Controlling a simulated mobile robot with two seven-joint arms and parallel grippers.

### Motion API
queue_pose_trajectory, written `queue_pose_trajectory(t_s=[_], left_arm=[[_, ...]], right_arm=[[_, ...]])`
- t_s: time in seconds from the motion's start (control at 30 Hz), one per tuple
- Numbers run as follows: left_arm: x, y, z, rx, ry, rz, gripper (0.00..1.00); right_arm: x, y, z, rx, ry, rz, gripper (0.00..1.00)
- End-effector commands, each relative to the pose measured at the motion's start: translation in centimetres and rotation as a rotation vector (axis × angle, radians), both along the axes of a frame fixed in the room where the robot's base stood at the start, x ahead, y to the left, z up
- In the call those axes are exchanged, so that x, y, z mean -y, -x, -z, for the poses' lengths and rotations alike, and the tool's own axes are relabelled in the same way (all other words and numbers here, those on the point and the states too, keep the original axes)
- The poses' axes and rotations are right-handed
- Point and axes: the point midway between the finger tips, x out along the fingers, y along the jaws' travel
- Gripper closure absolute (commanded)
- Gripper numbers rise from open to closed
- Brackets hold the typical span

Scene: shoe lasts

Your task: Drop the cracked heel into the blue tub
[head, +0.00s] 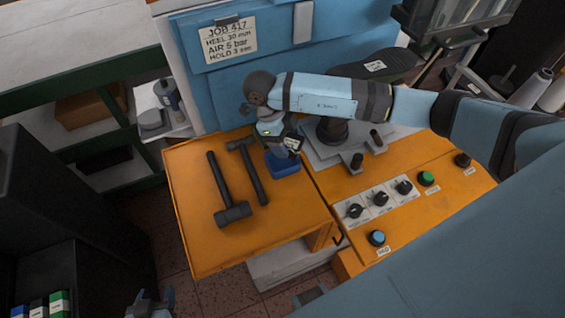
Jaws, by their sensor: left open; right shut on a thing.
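The blue tub (284,166) sits on the orange bench top, beside the machine's grey base plate. My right gripper (281,150) is just above the tub, reaching down from the arm that comes in from the right. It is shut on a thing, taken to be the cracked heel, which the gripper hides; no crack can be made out. Whether the held thing is inside the tub's rim cannot be told. My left gripper (152,300) is open and empty at the bottom edge, well in front of the bench and away from the tub.
Two dark hammers (228,190) lie on the orange bench top (190,220) left of the tub. A dark post (332,130) stands on the grey plate to its right. A panel with knobs and buttons (380,197) is at the front right. The bench's front left is clear.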

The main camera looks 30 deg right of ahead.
Motion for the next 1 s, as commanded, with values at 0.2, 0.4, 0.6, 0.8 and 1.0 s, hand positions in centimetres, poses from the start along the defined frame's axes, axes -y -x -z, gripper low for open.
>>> queue_pose_trajectory(t_s=[0.2,0.4,0.6,0.8,1.0], left_arm=[[-0.1,0.0,-0.1,0.002,0.0,-0.001,0.46],[-0.1,-0.1,-0.1,0.002,-0.001,-0.002,0.46],[-0.1,-0.1,0.1,0.002,-0.001,-0.002,0.46],[-0.1,-0.1,0.6,0.002,-0.001,-0.002,0.46],[-0.1,0.0,0.6,0.001,-0.001,-0.002,0.46]], right_arm=[[0.0,0.0,-0.1,0.0,0.0,0.0,0.03],[0.0,0.0,-0.1,0.0,0.0,0.0,0.01],[-0.2,-0.4,-0.9,0.002,0.0,-0.002,0.01],[-1.1,-1.4,-4.1,0.005,-0.001,-0.002,0.01],[-1.7,-2.1,-6.4,0.002,0.0,-0.002,0.01]])
